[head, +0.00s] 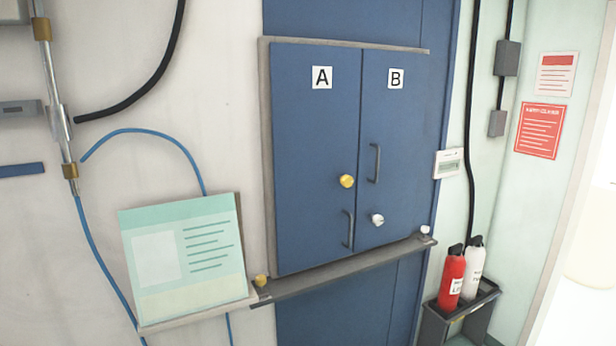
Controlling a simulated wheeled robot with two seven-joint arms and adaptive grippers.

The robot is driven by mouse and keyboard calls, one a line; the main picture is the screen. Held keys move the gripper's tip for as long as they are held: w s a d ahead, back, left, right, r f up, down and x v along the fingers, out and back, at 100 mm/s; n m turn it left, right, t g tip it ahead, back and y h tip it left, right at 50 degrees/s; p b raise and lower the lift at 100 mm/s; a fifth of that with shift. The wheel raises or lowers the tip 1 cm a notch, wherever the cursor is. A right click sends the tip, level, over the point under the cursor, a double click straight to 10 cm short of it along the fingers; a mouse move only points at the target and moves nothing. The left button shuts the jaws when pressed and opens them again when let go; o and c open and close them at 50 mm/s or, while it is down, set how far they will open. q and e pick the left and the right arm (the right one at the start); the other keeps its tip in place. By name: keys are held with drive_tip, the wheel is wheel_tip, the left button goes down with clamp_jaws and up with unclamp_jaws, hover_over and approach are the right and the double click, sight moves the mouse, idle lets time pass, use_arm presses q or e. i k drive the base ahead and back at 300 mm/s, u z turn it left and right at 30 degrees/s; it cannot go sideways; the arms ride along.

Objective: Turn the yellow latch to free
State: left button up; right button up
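A yellow latch knob (347,181) sits on blue door A (310,130), near its right edge at mid height. A second, smaller yellow knob (261,281) sits at the left end of the grey ledge below the doors. A white knob (377,220) is on blue door B (408,130), and a small white knob (425,231) is at the ledge's right end. Both doors look shut, each with a dark vertical handle. Neither of my grippers shows in the head view.
A grey ledge (340,272) juts out under the doors. A green and white board (185,255) stands at the lower left, beside hoses and a pipe. A red bottle (452,278) and a white bottle (473,272) stand in a dark holder at the lower right.

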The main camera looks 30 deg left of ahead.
sight(346, 181)
drive_tip(key=u, duration=0.9)
drive_tip(key=i, duration=0.9)
drive_tip(key=u, duration=0.9)
